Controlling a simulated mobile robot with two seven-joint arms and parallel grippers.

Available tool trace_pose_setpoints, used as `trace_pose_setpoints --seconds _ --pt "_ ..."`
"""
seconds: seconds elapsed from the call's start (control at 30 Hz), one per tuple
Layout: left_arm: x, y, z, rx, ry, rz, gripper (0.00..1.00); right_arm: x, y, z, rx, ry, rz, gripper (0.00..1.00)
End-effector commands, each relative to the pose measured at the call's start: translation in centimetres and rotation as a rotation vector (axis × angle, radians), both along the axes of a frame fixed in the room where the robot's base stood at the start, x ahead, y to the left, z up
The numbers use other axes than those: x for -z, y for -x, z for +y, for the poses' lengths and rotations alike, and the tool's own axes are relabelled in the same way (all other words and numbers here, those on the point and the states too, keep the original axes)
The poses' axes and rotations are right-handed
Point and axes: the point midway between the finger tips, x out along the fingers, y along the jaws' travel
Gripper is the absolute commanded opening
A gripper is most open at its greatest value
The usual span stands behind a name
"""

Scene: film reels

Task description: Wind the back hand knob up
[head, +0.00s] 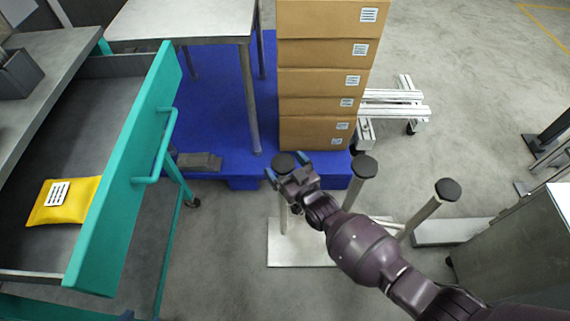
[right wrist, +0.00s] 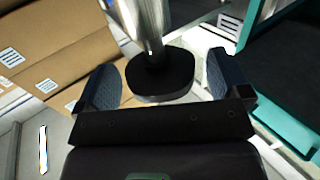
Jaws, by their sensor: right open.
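Three metal posts with dark round knobs stand by a pale metal plate (head: 290,251). The left knob (head: 284,160) is at my right gripper (head: 287,167); the middle knob (head: 364,167) and right knob (head: 448,190) are free. I cannot tell for certain which the task calls the back one. In the right wrist view, a black knob (right wrist: 160,82) on a shiny post (right wrist: 140,25) sits between the two blue finger pads of my open right gripper (right wrist: 163,78). Gaps show on both sides, so it is not gripped. My left gripper is not identifiable.
A stack of cardboard boxes (head: 325,85) stands on a blue platform (head: 215,110) just behind the posts. A teal-sided open drawer (head: 125,170) holding a yellow packet (head: 85,190) is at left. A metal cabinet (head: 515,235) is at right.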

Motion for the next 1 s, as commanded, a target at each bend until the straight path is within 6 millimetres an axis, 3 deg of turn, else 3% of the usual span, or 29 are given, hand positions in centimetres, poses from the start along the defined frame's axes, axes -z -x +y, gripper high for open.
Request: trace_pose_setpoints --seconds 0.37,0.67,1.0 --pt "-0.2 -0.3 -0.1 0.005 -0.002 -0.01 0.43 -0.1 -0.3 0.2 0.0 -0.001 -0.001 0.93" --pt "0.0 0.2 0.0 0.002 -0.004 0.003 0.43 -0.1 -0.3 0.2 0.0 -0.001 -0.001 0.47" --pt "0.9 0.8 0.1 0.009 -0.012 0.024 0.43 0.2 -0.4 0.1 -0.084 0.002 -0.005 0.45"
